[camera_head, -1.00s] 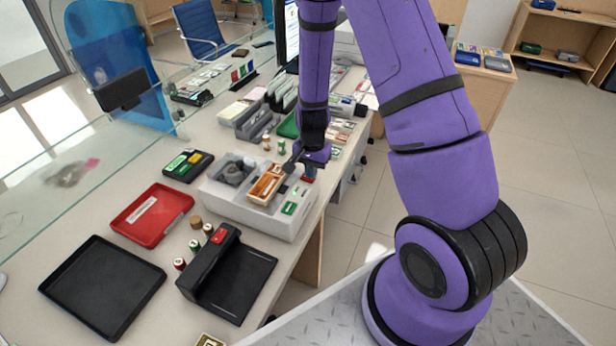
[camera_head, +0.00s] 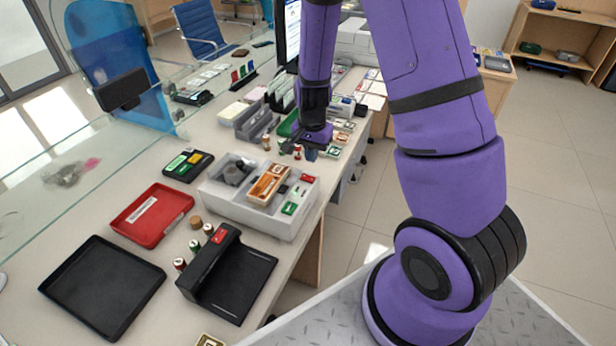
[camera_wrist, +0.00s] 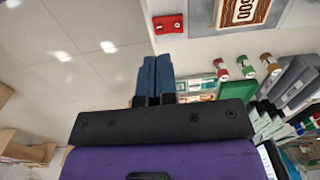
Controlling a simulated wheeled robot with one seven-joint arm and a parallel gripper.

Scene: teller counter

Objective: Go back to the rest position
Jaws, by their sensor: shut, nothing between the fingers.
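My gripper (camera_head: 298,150) is above the counter (camera_head: 98,213), just beyond the far edge of the grey cash tray (camera_head: 251,217). Its fingers show dark blue in the wrist view (camera_wrist: 153,76), close together with nothing between them. In the tray, an orange-brown banknote bundle (camera_head: 268,184) lies among green and red items. My gripper is apart from the tray. The bundle also shows at the top of the wrist view (camera_wrist: 243,10), beside a small red item (camera_wrist: 168,24).
A black device (camera_head: 228,275), a red tray (camera_head: 152,214) and a black tray (camera_head: 102,287) stand on the near counter. Coin rolls (camera_wrist: 248,68) and grey file holders (camera_wrist: 290,85) are close to my gripper. A glass screen runs along the left. Open floor (camera_head: 565,180) lies at right.

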